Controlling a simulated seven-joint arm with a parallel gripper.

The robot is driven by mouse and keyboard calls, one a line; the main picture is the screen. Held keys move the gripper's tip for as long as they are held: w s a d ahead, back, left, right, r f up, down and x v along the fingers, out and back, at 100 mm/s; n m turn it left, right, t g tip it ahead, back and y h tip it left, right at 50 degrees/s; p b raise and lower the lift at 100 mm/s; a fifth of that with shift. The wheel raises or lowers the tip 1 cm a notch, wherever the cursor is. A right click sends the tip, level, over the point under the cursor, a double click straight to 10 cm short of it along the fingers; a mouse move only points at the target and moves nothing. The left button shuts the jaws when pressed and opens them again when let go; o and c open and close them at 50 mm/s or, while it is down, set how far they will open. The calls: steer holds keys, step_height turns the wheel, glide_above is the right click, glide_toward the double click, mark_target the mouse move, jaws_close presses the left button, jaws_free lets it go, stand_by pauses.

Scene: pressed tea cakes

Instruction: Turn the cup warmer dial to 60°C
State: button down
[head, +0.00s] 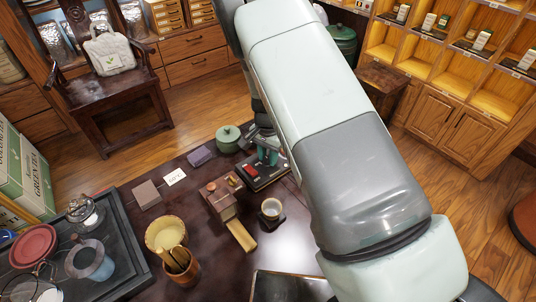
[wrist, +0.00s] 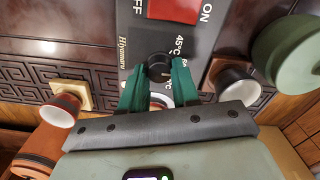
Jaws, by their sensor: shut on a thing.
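The cup warmer (head: 262,178) is a dark flat unit on the table with a red switch (head: 250,171). In the wrist view its black panel (wrist: 140,45) shows the red switch, ON and OFF, and a 45°C mark beside the dial. The dial (wrist: 160,67) is a small round black knob. My gripper (wrist: 159,74) has its teal fingers shut on the dial, one on each side. In the head view my gripper (head: 266,155) is at the warmer's far part, partly hidden by my arm. The 60°C mark cannot be made out, and the dial's setting is unclear.
A green lidded pot (head: 228,140) stands close behind the warmer. A wooden box (head: 221,200) and a cup (head: 271,208) stand in front of it. In the wrist view a dark cup (wrist: 237,82) is right of the fingers. A black tray (head: 122,265) fills the table's left.

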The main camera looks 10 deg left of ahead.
mark_target(268, 158)
stand_by(0.4)
steer(key=c, duration=0.8)
jaws_free()
step_height(268, 158, up, 11)
steer(key=shift+f, duration=0.1)
